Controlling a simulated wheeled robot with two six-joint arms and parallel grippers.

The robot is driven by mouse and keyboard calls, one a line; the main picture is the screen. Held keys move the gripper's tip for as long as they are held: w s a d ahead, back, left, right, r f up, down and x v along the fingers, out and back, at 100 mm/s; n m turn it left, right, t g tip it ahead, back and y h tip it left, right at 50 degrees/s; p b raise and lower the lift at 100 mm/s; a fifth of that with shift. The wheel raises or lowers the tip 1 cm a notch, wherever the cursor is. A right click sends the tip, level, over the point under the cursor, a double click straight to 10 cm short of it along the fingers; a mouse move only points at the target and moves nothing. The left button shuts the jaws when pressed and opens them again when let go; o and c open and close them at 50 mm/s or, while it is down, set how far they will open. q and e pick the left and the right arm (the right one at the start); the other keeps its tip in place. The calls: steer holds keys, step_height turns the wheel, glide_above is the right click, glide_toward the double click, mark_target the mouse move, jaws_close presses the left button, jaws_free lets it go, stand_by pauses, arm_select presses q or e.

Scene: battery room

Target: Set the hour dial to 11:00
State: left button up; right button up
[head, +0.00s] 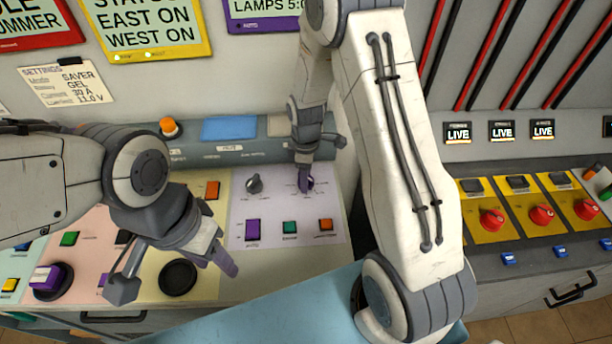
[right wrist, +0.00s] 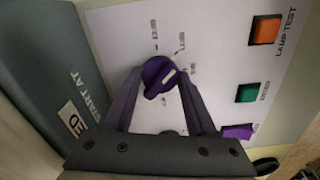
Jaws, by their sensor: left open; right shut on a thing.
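The purple hour dial (head: 309,184) sits at the upper right of a pale lilac panel (head: 270,212) on the desk. In the right wrist view the dial (right wrist: 158,80) has a white pointer mark toward its right side, with small numbers around it that are too blurred to read surely. My right gripper (head: 305,182) reaches down from above and is shut on the dial. The right wrist view shows its fingers (right wrist: 160,90) on both sides of the knob. My left gripper (head: 222,238) is open and empty, above the panels to the left.
A black knob (head: 254,184) stands left of the dial. Purple (head: 252,230), green (head: 289,227) and orange (head: 326,225) buttons lie below it. A black round pad (head: 178,277) is under my left gripper. Red switches (head: 491,219) on yellow plates stand at the right.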

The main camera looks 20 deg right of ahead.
steer(key=shift+r, duration=0.1)
stand_by(0.4)
steer(key=o, duration=1.4)
steer(key=shift+c, duration=0.2)
step_height(320, 180, up, 10)
steer(key=b, duration=0.1)
steer(key=shift+r, duration=0.2)
